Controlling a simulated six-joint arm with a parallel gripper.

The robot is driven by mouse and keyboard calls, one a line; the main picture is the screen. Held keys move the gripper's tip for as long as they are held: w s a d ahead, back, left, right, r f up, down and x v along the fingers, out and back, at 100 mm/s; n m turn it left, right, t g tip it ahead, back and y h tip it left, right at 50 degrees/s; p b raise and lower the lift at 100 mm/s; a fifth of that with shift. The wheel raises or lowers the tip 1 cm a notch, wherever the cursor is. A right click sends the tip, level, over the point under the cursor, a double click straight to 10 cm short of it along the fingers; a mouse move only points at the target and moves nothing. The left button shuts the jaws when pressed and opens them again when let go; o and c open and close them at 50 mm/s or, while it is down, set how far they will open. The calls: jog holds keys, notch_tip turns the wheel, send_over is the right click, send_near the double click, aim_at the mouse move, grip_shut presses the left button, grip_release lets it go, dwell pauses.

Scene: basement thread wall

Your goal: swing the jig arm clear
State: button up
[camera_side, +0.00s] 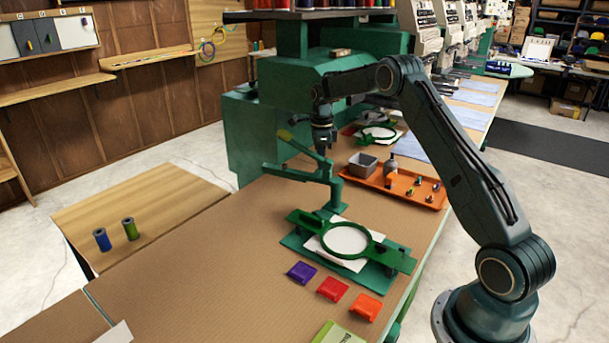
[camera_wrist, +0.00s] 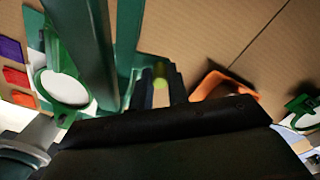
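The jig base (camera_side: 300,244) holds a green hoop (camera_side: 371,250) over white cloth on the bench. My gripper (camera_side: 323,148) points down close to the jig arm; contact cannot be told. In the wrist view, its dark fingers (camera_wrist: 161,95) stand apart with bench showing between them. A yellow-green round piece (camera_wrist: 160,76) shows at the gap, and green bars (camera_wrist: 128,40) rise just left. My dark gripper body hides the lower part.
An orange tray (camera_side: 400,183) with a grey bin and small parts lies right of the post. Purple (camera_side: 301,271), red (camera_side: 332,289) and orange (camera_side: 366,307) pieces lie in front of the hoop. A green machine (camera_side: 250,135) stands behind. The left bench is mostly clear.

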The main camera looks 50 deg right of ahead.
jog(key=o, duration=0.4)
jog(key=shift+c, duration=0.2)
jog(key=shift+r, duration=3)
jog(key=shift+r, duration=0.1)
